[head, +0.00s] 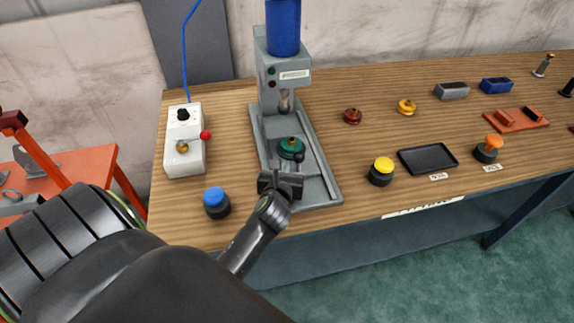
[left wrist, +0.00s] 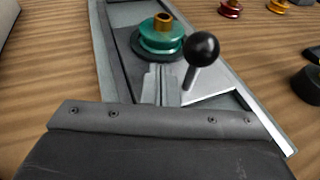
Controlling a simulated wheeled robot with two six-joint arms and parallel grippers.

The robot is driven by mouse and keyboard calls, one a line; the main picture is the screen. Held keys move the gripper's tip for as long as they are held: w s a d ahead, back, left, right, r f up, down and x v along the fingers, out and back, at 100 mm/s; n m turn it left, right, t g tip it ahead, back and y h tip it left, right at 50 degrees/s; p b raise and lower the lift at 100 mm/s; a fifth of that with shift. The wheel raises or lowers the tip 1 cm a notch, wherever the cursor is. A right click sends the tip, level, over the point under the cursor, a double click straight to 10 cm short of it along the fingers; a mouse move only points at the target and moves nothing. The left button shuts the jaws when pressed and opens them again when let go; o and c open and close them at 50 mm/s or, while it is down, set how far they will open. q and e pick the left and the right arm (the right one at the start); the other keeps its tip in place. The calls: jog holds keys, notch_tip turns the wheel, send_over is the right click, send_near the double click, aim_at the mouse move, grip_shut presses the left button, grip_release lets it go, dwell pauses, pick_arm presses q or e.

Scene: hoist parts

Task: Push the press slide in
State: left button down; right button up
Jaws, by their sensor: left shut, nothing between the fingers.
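The press (head: 268,82) stands on the wooden table with a blue cylinder on top and a grey base tray. Its slide (left wrist: 222,105) lies in the base; a green pulley with a brass bush (head: 291,148) sits on it, forward of the ram. The green pulley also shows in the left wrist view (left wrist: 161,42). A black ball knob (left wrist: 202,48) stands on a rod beside the pulley. My left gripper (head: 284,180) is shut and empty at the front of the press base, just in front of the pulley. My right gripper is out of view.
A white control box (head: 185,150) with a red knob stands left of the press. A black tray (head: 428,159), red pulley (head: 352,116) and yellow pulley (head: 406,106) lie to the right.

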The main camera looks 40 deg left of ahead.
aim_at(279, 142)
pick_arm(q)
jog(key=shift+x, duration=0.8)
jog(key=shift+w+r+b, duration=0.15)
jog(key=shift+r+b, duration=0.1)
jog(key=shift+b, duration=0.05)
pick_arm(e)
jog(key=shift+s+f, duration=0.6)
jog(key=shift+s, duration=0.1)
pick_arm(q)
jog(key=shift+a, duration=0.1)
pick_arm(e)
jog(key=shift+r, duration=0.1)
